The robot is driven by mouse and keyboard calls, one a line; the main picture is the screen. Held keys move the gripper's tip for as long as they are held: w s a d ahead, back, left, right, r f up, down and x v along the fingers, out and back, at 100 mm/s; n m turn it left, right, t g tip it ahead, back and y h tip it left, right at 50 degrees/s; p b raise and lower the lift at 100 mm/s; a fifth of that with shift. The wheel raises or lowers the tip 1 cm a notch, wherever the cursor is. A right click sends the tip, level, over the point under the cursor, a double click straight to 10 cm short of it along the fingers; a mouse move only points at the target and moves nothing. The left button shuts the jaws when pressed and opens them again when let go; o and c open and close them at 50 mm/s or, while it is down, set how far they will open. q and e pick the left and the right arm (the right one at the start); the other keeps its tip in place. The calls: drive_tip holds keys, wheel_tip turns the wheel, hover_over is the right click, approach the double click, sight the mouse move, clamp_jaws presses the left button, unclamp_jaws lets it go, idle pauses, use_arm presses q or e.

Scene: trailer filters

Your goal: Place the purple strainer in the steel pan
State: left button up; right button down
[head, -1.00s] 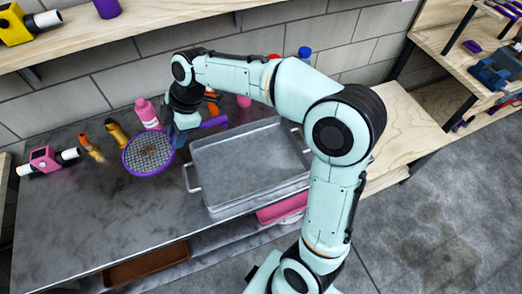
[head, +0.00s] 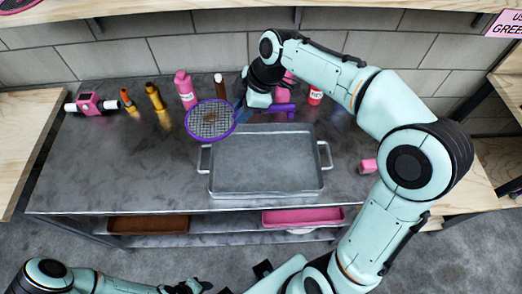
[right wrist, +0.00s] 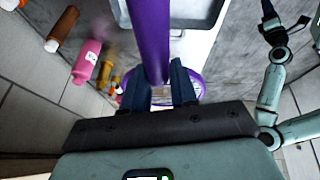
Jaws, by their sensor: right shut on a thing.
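The purple strainer (head: 211,121) has a round mesh with a brown patch and a purple rim. It is behind and left of the steel pan (head: 265,188), close to its back left corner; its height above the table is unclear. My right gripper (head: 240,106) is shut on the strainer's purple handle (right wrist: 148,35), which passes between its fingers in the right wrist view. Part of the rim (right wrist: 197,84) shows behind the fingers. The pan is a rectangular tray with side handles and looks empty. My left gripper (head: 190,287) is at the bottom edge, its jaws unclear.
A pink bottle (head: 186,90) and orange-brown bottles (head: 155,97) stand at the back left, with a pink device (head: 90,103) farther left. A red bottle (head: 315,96) is behind the pan and a small pink block (head: 368,166) to its right. The front left of the table is clear.

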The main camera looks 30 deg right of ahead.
drive_tip(key=shift+f+b, duration=0.7)
drive_tip(key=shift+f, duration=8.55)
use_arm(q)
drive_tip(key=shift+s+f, duration=0.3)
drive_tip(key=shift+f, duration=0.2)
drive_tip(key=shift+s+f, duration=0.3)
drive_tip(key=shift+f, duration=0.2)
drive_tip(key=shift+f, duration=0.1)
use_arm(e)
drive_tip(key=shift+f+b, duration=0.45)
drive_tip(key=shift+b, duration=0.05)
drive_tip(key=c, duration=0.9)
unclamp_jaws()
drive_tip(key=shift+r, duration=0.1)
use_arm(q)
drive_tip(key=shift+s+f, duration=0.25)
drive_tip(key=shift+f, duration=0.15)
drive_tip(key=shift+r, duration=0.1)
